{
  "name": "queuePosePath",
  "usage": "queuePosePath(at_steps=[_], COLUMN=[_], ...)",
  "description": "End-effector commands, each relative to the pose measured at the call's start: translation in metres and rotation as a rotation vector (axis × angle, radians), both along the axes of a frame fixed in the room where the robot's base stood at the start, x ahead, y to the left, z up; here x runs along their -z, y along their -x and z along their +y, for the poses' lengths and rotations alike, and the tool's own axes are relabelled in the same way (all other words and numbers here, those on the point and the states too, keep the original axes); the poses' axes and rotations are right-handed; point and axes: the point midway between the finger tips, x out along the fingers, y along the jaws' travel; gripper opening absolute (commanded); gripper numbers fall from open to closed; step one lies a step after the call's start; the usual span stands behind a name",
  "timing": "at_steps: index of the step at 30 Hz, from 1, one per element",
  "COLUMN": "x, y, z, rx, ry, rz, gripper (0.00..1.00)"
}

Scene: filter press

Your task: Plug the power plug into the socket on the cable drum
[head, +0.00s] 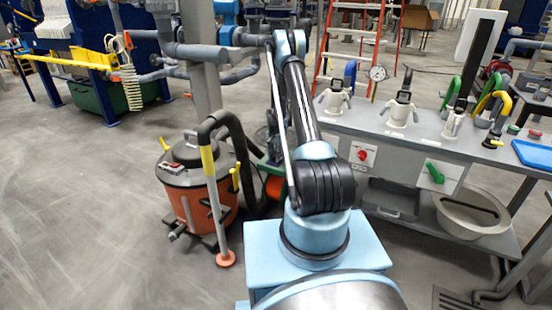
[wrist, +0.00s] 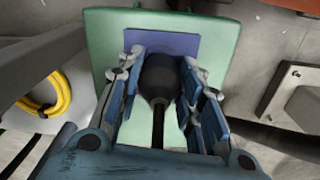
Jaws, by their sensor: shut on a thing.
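In the wrist view my gripper (wrist: 160,95) is shut on a dark, rounded power plug (wrist: 160,75), with one finger on each side. Its black cable (wrist: 158,128) runs back toward the wrist. Beyond the plug is a pale green panel (wrist: 108,50) with a blue-violet square (wrist: 205,46) on it. The plug overlaps this square; I cannot tell whether they touch. No socket opening is visible. In the head view, a green and orange-red object (head: 275,187), perhaps the cable drum, is partly hidden behind my arm. My gripper cannot be made out there.
An orange vacuum drum (head: 190,200) with a hose and a grey post (head: 203,70) stand left of my arm. A grey bench (head: 375,122) with several fittings is at the right. A yellow cable coil (wrist: 48,98) lies left in the wrist view. The left floor is open.

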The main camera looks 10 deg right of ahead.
Motion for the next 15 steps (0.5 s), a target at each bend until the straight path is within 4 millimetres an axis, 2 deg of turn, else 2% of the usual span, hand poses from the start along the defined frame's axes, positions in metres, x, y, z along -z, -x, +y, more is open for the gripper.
queuePosePath(at_steps=[15], x=[0.0081], y=[0.0], z=[-0.0001], rx=[0.0], ry=[0.0], rz=[0.0], gripper=[0.13])
